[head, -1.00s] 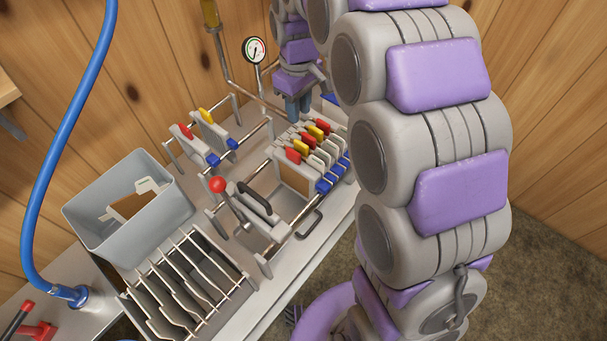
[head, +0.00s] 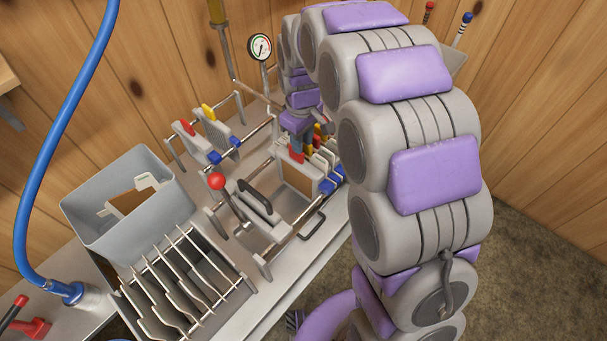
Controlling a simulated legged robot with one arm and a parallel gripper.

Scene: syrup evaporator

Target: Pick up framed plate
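Several plates with grey frames stand in a row on the press rails, with red and yellow tabs on top and blue ends at their right. The nearest framed plate (head: 297,179) shows a brown face. My gripper (head: 297,146) points down at the near end of this row, right over a red tab (head: 296,156). Its fingers are small and partly merged with the tabs, so I cannot tell whether they touch or grip it. Another brown plate with a pale frame (head: 128,200) lies tilted in the grey bin. My arm hides part of the row's far side.
The grey bin (head: 84,222) stands at the left, behind a slotted rack (head: 205,262). Two tabbed plates (head: 205,140) stand at the back left. A gauge (head: 259,47) rises behind.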

